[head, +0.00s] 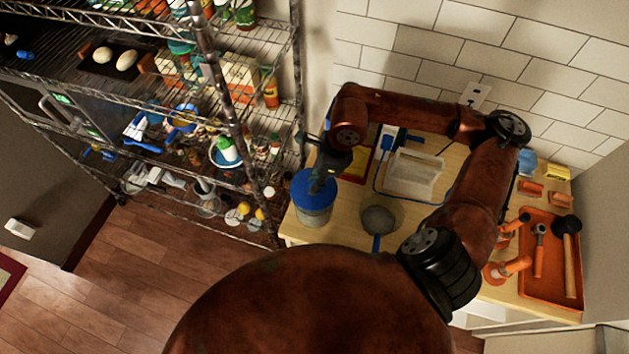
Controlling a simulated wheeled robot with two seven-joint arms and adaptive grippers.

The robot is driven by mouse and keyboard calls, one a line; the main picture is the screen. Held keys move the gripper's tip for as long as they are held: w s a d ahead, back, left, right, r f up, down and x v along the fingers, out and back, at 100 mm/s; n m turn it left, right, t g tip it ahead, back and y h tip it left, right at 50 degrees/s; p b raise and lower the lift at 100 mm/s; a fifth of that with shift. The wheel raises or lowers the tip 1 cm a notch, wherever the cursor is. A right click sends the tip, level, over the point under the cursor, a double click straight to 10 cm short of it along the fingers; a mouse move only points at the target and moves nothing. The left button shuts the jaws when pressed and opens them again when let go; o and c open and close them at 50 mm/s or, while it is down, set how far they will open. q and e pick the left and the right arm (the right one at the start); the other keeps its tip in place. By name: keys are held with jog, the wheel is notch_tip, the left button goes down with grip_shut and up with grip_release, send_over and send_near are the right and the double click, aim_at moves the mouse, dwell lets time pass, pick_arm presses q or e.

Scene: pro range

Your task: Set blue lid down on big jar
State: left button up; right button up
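The blue lid (302,187) is a round disc at the left front of the wooden table. It is level over the mouth of the big jar (315,215), a clear container with pale bluish contents. Lid and rim look to be in contact or nearly so; I cannot tell which. My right gripper (318,184) points down at the middle of the lid, and its dark fingers look closed on the lid's top, partly hiding it. My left gripper is not in view.
An orange tool tray (550,268) is at right. A loaded wire shelf (255,225) stands close on the left.

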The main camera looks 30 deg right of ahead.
jog(key=shift+o, duration=0.7)
jog(key=shift+s, duration=0.1)
jog(key=o, duration=0.3)
jog(key=shift+d+r, duration=0.1)
jog(key=shift+r, duration=0.15)
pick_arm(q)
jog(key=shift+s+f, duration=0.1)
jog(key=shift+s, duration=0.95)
pick_arm(e)
jog(key=v, duration=1.1)
jog(key=shift+r, duration=0.25)
